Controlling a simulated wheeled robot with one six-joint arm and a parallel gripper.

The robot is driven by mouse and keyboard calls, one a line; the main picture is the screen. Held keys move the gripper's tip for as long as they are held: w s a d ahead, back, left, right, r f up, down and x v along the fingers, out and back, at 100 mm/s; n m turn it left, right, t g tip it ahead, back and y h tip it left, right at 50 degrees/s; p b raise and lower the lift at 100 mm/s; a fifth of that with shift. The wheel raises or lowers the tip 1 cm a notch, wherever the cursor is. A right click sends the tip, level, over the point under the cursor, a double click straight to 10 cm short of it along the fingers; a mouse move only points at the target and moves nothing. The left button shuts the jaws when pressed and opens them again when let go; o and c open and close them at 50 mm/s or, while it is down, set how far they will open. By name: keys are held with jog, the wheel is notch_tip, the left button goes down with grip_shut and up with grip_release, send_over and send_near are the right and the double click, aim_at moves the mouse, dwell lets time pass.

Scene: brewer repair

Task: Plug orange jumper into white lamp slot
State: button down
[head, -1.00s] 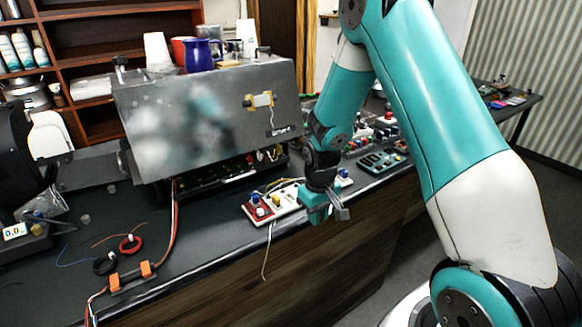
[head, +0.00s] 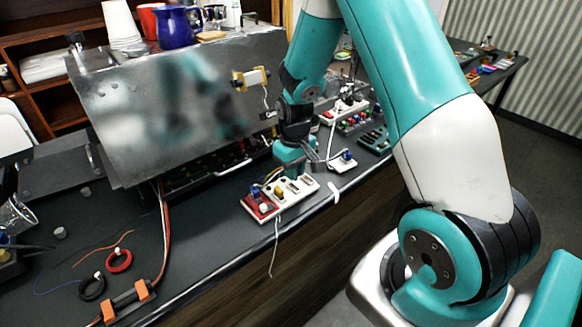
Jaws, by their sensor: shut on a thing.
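A board with a red part (head: 251,208) and a white part (head: 303,188) lies near the bench's front edge in the head view. Blue and white knobs stand on the red part, a yellow one on the white part. My gripper (head: 310,160) is just above and behind the white part's far edge. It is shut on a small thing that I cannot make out. The orange jumper does not show clearly, and I cannot tell which slot belongs to the white lamp. Thin wires curve beside the board's far left edge.
A large grey metal housing (head: 175,105) stands tilted behind the board, close to my arm. A small white block with a blue knob (head: 345,160) is right of the gripper. A white cable (head: 273,255) hangs over the bench edge. Wire coils (head: 119,261) lie at left.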

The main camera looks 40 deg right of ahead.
jog(key=shift+d+f+b, duration=0.1)
jog(key=shift+f+b, duration=0.75)
jog(key=shift+f, duration=0.45)
jog(key=shift+s+f+b, duration=0.1)
jog(key=shift+f+b, duration=0.25)
jog(key=shift+f, duration=0.35)
dwell(0.8)
dwell(0.7)
jog(key=c, duration=1)
grip_release()
jog(key=shift+c, duration=0.2)
notch_tip(320, 180, up, 17)
jog(key=b, duration=0.2)
jog(key=shift+r, duration=0.2)
